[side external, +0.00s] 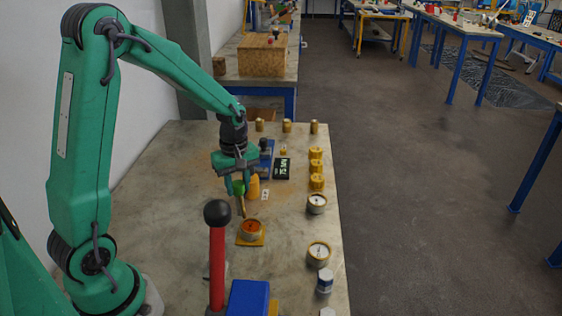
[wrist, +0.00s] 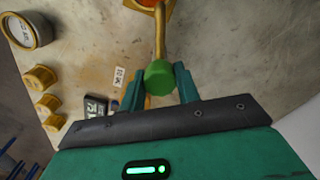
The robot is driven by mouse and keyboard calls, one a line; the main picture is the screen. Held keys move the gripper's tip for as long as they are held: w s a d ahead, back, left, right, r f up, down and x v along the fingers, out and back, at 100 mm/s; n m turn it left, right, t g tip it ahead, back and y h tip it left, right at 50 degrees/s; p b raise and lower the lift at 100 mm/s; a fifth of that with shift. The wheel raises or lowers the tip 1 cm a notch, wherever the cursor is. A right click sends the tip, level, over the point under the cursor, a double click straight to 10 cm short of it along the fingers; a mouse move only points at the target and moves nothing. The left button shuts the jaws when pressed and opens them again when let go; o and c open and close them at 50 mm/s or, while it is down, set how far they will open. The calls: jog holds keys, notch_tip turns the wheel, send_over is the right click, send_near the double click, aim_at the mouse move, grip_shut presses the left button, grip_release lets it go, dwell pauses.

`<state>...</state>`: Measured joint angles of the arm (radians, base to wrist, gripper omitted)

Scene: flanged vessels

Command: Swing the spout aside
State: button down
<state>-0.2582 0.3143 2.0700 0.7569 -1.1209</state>
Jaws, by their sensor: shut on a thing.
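The spout (wrist: 160,35) is a thin brass-coloured bar with a green knob (wrist: 159,77) at its near end. My gripper (wrist: 159,84) has its two green fingers on either side of the knob and is shut on it. In the side external view my gripper (side external: 238,187) points down over the table, and the spout (side external: 242,207) shows below it. The spout's far end lies close to a round vessel with orange contents (side external: 251,229) on a yellow plate. The vessel is only partly in the wrist view (wrist: 150,3). I cannot tell whether the spout's end overhangs it.
A yellow cylinder (side external: 254,187) and a dark digital display (side external: 282,168) stand close to my gripper. A red lever with a black ball (side external: 217,250) rises in front. The left tabletop is clear.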

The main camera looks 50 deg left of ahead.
jog(key=m, duration=0.3)
jog(key=shift+m, duration=0.4)
jog(key=m, duration=0.4)
jog(key=shift+m, duration=0.3)
jog(key=m, duration=0.3)
jog(key=shift+m, duration=0.3)
jog(key=shift+r+m, duration=0.1)
jog(key=shift+m, duration=1.8)
jog(key=c, duration=1)
grip_release()
